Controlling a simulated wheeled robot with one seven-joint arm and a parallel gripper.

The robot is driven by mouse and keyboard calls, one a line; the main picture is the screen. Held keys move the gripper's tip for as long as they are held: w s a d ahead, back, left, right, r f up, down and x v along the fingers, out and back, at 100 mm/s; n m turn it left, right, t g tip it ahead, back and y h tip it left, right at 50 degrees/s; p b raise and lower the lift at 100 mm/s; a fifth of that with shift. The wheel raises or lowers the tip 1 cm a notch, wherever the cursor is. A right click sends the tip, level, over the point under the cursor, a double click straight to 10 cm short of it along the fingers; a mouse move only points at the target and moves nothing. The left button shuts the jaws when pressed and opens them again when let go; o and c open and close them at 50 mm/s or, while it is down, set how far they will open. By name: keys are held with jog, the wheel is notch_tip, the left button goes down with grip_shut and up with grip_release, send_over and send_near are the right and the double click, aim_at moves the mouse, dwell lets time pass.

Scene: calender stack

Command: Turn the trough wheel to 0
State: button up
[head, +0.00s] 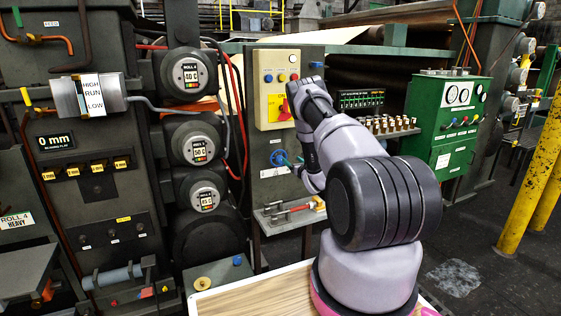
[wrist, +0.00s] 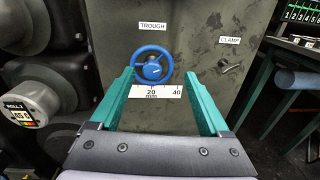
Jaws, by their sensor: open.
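The trough wheel (wrist: 151,65) is a small blue handwheel under a TROUGH label (wrist: 152,27) on a grey panel. It also shows in the head view (head: 278,158). A white scale (wrist: 155,91) marked 20, 40 and mm lies just below it; its left part is hidden behind a finger, and I cannot make out an exact reading. My gripper (wrist: 162,77) is open, its two teal fingers apart with the wheel between their tips in the picture. I cannot tell whether they touch it. In the head view my arm partly covers the gripper.
A CLAMP handle (wrist: 230,67) is on the same panel, right of the wheel. Rolls with gauges (head: 200,150) stand left of the panel. A small shelf with tools (head: 290,213) is below the wheel. A green box with gauges (head: 445,120) stands to the right.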

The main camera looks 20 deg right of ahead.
aim_at(279, 158)
jog(key=w+a+f+n+y, duration=0.1)
jog(key=w+f, duration=0.3)
jog(key=w, duration=0.6)
jog(key=shift+n, duration=0.8)
jog(key=shift+a, duration=0.1)
grip_shut()
